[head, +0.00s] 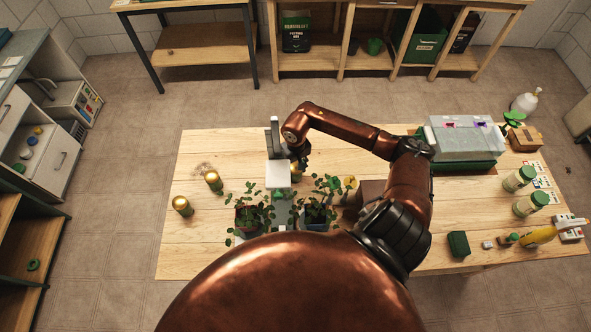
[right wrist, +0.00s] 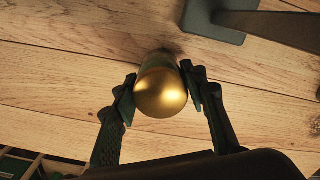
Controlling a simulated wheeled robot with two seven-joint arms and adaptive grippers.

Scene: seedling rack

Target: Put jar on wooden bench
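Two jars with gold lids stand on the left part of the wooden bench (head: 225,245) in the head view: one jar (head: 181,206) nearer the left edge, another jar (head: 213,180) behind it. My right gripper (head: 300,165) is low over the bench, beside a grey-white stand (head: 278,174), and is partly hidden by its own arm. In the right wrist view a gold-lidded jar (right wrist: 162,92) sits between the two fingers, which close in against its sides. Wood lies directly behind it; whether its base touches is hidden. My left gripper is not in view.
Two potted plants (head: 252,214) (head: 318,207) stand at the front middle. A covered propagator tray (head: 463,138) is at the back right. Green-lidded jars (head: 519,178), a dark green box (head: 458,244) and a yellow bottle (head: 537,236) crowd the right. The bench's left end has free room.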

